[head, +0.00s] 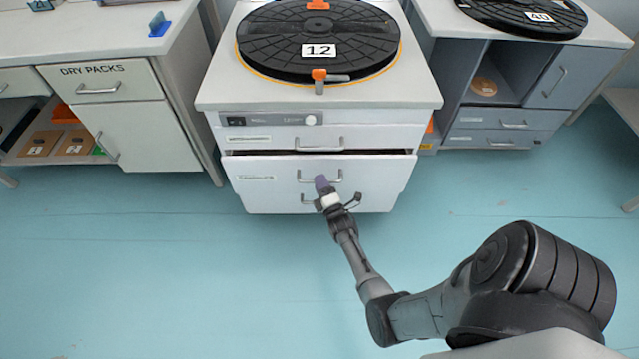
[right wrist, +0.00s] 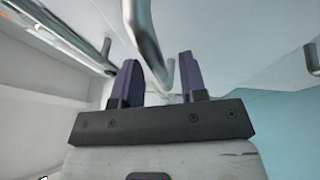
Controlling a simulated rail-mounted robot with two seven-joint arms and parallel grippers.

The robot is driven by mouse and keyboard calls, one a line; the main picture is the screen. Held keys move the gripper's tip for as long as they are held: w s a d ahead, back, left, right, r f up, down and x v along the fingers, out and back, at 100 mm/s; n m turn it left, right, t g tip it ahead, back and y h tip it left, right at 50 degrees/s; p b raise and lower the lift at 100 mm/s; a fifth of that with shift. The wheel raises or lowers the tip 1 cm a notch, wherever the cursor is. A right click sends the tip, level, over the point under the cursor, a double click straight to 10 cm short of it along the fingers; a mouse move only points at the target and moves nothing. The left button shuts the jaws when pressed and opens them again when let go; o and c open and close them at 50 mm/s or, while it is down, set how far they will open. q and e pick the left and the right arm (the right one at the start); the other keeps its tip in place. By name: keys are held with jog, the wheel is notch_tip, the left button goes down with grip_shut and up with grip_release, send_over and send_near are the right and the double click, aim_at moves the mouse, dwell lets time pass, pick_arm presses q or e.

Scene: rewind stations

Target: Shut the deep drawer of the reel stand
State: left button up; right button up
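The reel stand (head: 215,92) is in the middle of the head view, with a black reel marked 12 (head: 285,42) on top. Its deep drawer (head: 380,178) is below a shallow drawer (head: 260,136). A dark gap shows above the deep drawer's front, which stands out a little. My right gripper (head: 322,182) is at the drawer's bar handle (head: 336,178), partly covering the front. In the right wrist view, the purple fingers (right wrist: 160,80) are apart with a metal handle bar (right wrist: 148,42) between them; contact is unclear. My left gripper is out of view.
A cabinet labelled DRY PACKS (head: 105,95) stands at the left, and a grey cabinet (head: 500,117) with another reel (head: 515,14) stands at the right. The blue floor (head: 150,270) in front is clear.

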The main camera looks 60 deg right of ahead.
jog(key=shift+w+d+r, duration=0.1)
jog(key=shift+w+d, duration=0.25)
jog(key=shift+w, duration=0.1)
grip_shut()
dwell(0.4)
